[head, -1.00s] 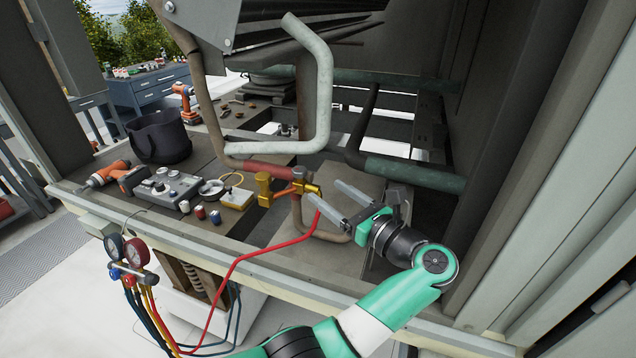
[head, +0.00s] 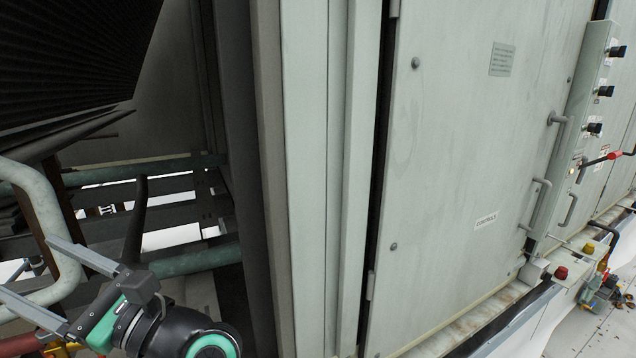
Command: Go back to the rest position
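My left gripper (head: 22,264) is at the lower left of the head view. Its two grey fingers are spread wide apart and point left, with nothing between them. The green and black wrist is cut off by the bottom edge. A bit of brass fitting (head: 72,347) shows below the gripper at the bottom edge; most of it is hidden or out of view. My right gripper is not in view.
A pale bent pipe (head: 72,268) stands close behind the gripper. The open bay holds dark pipes and a green pipe (head: 200,258). A closed grey cabinet door (head: 450,150) fills the middle.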

